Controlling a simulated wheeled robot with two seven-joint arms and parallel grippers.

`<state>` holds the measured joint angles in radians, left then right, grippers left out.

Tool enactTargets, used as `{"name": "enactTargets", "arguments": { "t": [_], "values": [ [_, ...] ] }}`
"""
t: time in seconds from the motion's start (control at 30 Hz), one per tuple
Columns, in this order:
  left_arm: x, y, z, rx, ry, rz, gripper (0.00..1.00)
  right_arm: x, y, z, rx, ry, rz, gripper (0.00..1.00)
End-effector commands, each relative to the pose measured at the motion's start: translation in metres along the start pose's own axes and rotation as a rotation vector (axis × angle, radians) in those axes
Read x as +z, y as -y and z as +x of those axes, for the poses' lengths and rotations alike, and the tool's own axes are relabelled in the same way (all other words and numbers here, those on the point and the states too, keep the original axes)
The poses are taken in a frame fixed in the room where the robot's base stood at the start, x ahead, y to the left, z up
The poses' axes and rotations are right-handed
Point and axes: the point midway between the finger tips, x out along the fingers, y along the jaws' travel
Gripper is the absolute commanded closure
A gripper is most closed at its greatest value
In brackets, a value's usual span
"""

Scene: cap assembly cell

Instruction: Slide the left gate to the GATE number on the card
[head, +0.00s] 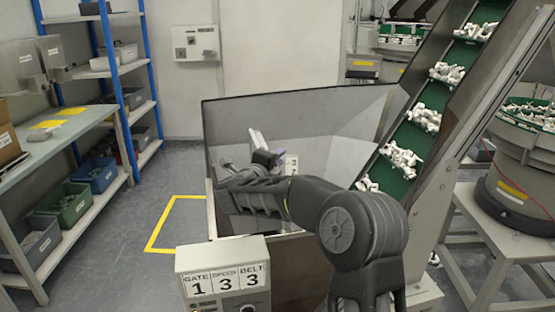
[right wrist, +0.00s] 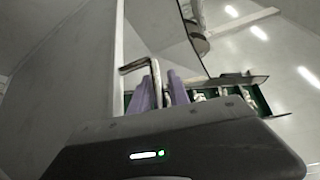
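The card box (head: 222,278) stands at the bottom of the head view and reads GATE 1, SPEED 3, BELT 3. My right arm reaches over the grey hopper (head: 300,110). Its gripper (head: 272,150) is inside the hopper, small and partly hidden by the wrist. In the right wrist view, the two purple fingers (right wrist: 162,90) stand a little apart, with a bent metal rod (right wrist: 140,66) between them. I cannot tell whether they touch the rod. The gate's plate and its position cannot be made out. My left gripper is out of view.
A white tag with a 3 (head: 291,165) shows beside the gripper. A green inclined belt (head: 424,118) carrying white parts rises on the right. A bowl feeder (head: 520,150) stands farther right. A shelf and bench (head: 60,150) with bins stand on the left. The floor between is clear.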

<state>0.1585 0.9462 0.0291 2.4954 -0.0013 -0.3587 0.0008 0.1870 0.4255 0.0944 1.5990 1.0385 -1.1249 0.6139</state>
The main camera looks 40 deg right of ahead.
Motion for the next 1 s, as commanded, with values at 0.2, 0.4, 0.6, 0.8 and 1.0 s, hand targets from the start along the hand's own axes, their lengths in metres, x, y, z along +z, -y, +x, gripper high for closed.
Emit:
{"name": "enactTargets", "arguments": {
  "t": [0.2,0.4,0.6,0.8,1.0],
  "values": [
    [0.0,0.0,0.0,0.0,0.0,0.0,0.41,0.0,0.0,0.0,0.0,0.0,0.0,0.66],
    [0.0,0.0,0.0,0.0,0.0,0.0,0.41,0.0,0.0,-0.001,0.0,0.0,0.0,0.66],
    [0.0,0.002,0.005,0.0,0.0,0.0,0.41,0.001,-0.001,-0.017,0.001,0.002,0.001,0.66],
    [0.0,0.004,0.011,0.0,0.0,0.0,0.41,0.001,-0.002,-0.051,0.001,0.004,0.001,0.66],
    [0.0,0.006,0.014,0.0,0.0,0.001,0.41,0.0,-0.001,-0.075,0.0,0.001,0.001,0.66]
  ]
}}
